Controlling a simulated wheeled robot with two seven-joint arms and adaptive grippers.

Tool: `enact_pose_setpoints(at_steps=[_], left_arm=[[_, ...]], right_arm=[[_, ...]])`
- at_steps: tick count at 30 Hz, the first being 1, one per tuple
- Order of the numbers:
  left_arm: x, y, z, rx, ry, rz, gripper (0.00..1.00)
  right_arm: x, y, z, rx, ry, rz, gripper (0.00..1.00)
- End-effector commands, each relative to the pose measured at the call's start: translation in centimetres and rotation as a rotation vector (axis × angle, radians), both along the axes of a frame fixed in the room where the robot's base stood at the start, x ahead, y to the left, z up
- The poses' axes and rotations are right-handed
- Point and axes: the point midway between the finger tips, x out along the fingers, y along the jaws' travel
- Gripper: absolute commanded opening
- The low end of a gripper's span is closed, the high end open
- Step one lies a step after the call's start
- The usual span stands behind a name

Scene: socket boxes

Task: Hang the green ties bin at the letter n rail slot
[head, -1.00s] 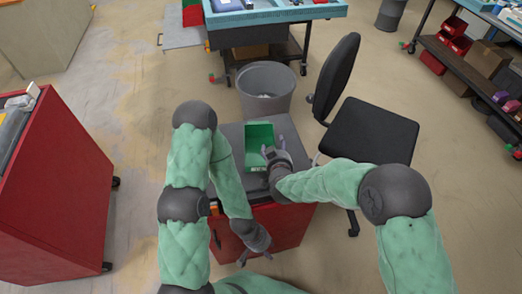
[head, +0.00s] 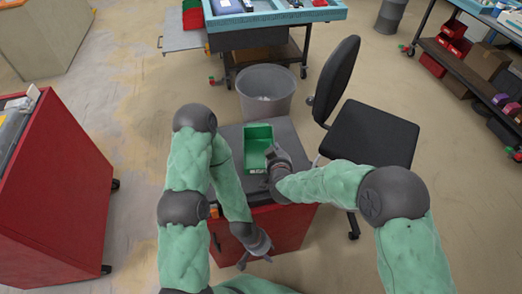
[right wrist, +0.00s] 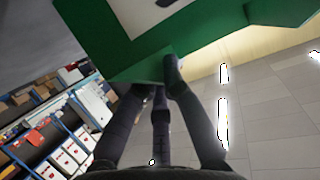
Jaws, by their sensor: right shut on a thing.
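The green bin (head: 257,143) is an open-topped box over the dark grey top of a red cabinet in the head view. My right gripper (head: 272,158) is shut on the bin's right near side. In the right wrist view the bin (right wrist: 125,42) fills the upper part, and the dark fingers (right wrist: 157,82) meet its lower edge. I cannot tell whether the bin touches the cabinet top. My left gripper (head: 256,258) is empty, with its fingers spread, low in front of the cabinet. I cannot make out a rail slot with a letter n.
The red cabinet (head: 285,229) stands in front of me. A grey waste bin (head: 266,105) is behind it and a black chair (head: 370,135) to its right. A red cabinet (head: 55,190) is at left, a blue-topped trolley (head: 275,17) at the back. Open floor lies between.

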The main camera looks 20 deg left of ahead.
Motion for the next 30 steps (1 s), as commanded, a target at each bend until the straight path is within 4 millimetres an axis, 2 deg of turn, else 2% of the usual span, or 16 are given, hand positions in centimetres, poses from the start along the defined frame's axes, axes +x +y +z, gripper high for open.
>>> enact_pose_setpoints(at_steps=[21,30], left_arm=[[0.0,0.0,1.7,0.0,0.0,0.0,0.4],[0.0,0.0,1.8,0.0,0.0,0.0,0.4]], right_arm=[[0.0,0.0,2.3,0.0,-0.001,0.0,0.0],[0.0,0.0,2.4,0.0,-0.001,0.0,0.0]])
